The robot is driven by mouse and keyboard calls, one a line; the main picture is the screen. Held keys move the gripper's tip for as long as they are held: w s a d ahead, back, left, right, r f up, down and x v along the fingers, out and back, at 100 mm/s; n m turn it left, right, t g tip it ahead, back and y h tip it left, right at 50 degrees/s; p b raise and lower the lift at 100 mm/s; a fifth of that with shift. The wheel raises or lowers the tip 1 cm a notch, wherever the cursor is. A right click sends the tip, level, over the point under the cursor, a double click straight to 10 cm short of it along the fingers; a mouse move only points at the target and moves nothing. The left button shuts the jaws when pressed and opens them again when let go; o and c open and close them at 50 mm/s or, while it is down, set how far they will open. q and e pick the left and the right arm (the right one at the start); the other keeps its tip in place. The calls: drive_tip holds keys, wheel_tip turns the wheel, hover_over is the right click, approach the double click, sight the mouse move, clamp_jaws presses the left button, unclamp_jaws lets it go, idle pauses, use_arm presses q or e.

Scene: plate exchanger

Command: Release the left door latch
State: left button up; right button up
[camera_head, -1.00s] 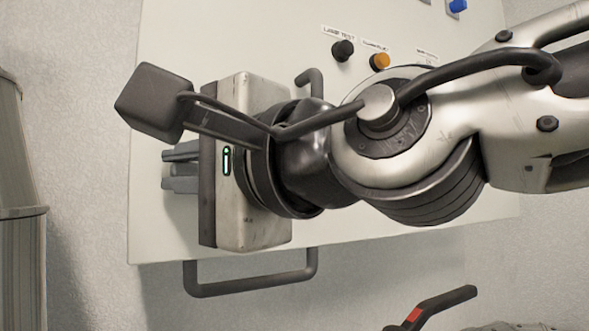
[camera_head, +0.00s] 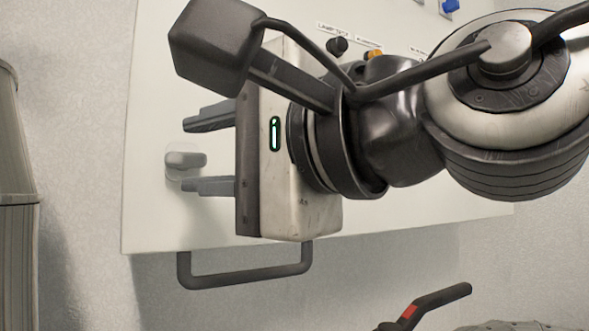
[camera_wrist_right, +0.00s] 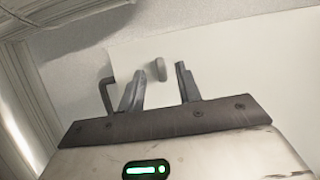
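The door latch (camera_head: 186,160) is a small light grey knob on a pale base on the white door panel (camera_head: 160,80). In the head view it lies sideways between the fingers of my right gripper (camera_head: 184,155), with a gap on each side. The right gripper is open and empty. In the right wrist view the latch (camera_wrist_right: 160,69) shows as an upright grey knob between the two fingertips, with clear space to both. How far the tips stand off the panel is hard to tell. My left gripper is in neither view.
A dark bar handle (camera_head: 245,279) sticks out below the panel's lower edge. Black (camera_head: 337,46) and orange (camera_head: 374,54) knobs sit above, partly near my right arm. A red-marked lever (camera_head: 430,305) is at the bottom right. A grey column (camera_head: 17,200) stands at the left.

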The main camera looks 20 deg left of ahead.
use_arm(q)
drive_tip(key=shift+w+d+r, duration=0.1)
use_arm(e)
drive_tip(key=v, duration=0.3)
idle(0.3)
